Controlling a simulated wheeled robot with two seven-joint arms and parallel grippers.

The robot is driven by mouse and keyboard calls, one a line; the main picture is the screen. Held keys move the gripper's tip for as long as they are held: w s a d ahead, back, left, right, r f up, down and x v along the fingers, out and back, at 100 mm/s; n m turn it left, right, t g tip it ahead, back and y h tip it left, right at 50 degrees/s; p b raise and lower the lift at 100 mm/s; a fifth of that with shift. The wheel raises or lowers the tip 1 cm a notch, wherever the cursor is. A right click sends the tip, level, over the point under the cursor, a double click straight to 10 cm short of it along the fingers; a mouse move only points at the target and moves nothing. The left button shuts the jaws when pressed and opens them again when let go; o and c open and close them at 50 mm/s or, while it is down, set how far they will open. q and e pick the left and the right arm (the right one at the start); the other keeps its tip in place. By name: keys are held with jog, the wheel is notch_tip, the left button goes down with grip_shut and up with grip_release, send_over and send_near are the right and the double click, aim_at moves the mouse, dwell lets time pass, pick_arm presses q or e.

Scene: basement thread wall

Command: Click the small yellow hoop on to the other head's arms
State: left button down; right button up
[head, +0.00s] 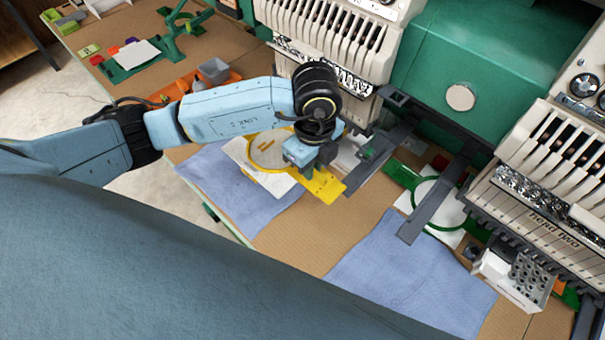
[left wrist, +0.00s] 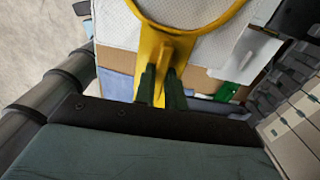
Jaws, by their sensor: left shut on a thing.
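The yellow hoop (head: 256,166) holds white fabric and has a flat yellow bracket (head: 328,187). My left gripper (head: 308,170) is shut on the hoop's yellow bracket. In the left wrist view, its dark green fingers (left wrist: 161,88) pinch the yellow tab, and the hoop's ring (left wrist: 190,28) curves above them. The hoop is over the table's front, below the left machine head (head: 330,35). The right machine head (head: 540,190) is lettered "head two". Dark arms (head: 436,203) reach forward between the heads. Contact between bracket and the near dark arm cannot be told. My right gripper is out of view.
A green hoop (head: 418,188) with white fabric lies by the dark arms. Blue cloths (head: 395,262) cover parts of the brown table (head: 300,238). A metal box of spools (head: 512,278) stands below head two. A grey bin (head: 213,70) and an orange tray are at back left.

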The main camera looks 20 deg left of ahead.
pick_arm(q)
jog(key=w, duration=0.1)
jog(key=w+d+b, duration=0.1)
jog(key=w, duration=0.1)
jog(key=w+b, duration=0.1)
jog(key=shift+w+d+f, duration=0.35)
jog(key=shift+w, duration=0.05)
jog(key=shift+f, duration=0.1)
dwell(0.4)
jog(key=c, duration=1.4)
grip_release()
